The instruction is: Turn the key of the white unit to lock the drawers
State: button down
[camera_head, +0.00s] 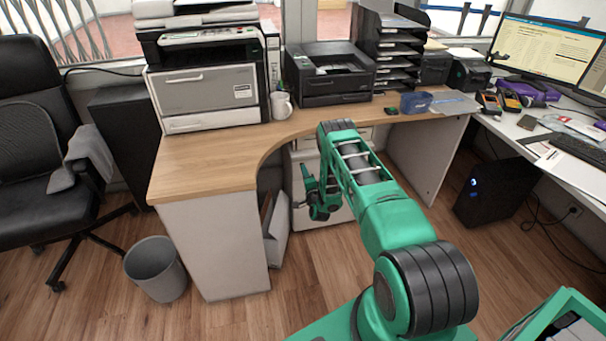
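The white drawer unit (338,213) stands under the curved wooden desk, near the middle of the view. My green arm reaches down in front of it and hides much of its front. My gripper (303,187) is near the unit's left front edge, dark and small in the picture. I cannot tell whether it touches the unit, or whether its fingers are open or shut. The key and its lock cannot be made out.
The desk (205,170) overhangs the unit and has a white side panel to the left. A grey bin (157,270) and a black chair (45,130) stand at the left. A black computer case (495,190) stands on the floor at right. Wooden floor is open in front.

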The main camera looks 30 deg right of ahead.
jog(key=shift+s+f+n, duration=0.1)
jog(key=shift+f+n, duration=0.05)
jog(key=shift+n, duration=3.75)
jog(key=shift+s+f+n, duration=0.1)
jog(key=shift+f+n, duration=0.05)
jog(key=shift+n, duration=3.75)
jog(key=c, duration=2)
grip_release()
jog(key=shift+c, duration=0.2)
jog(key=shift+o, duration=0.2)
jog(key=shift+w+r, duration=0.1)
jog(key=shift+w, duration=0.05)
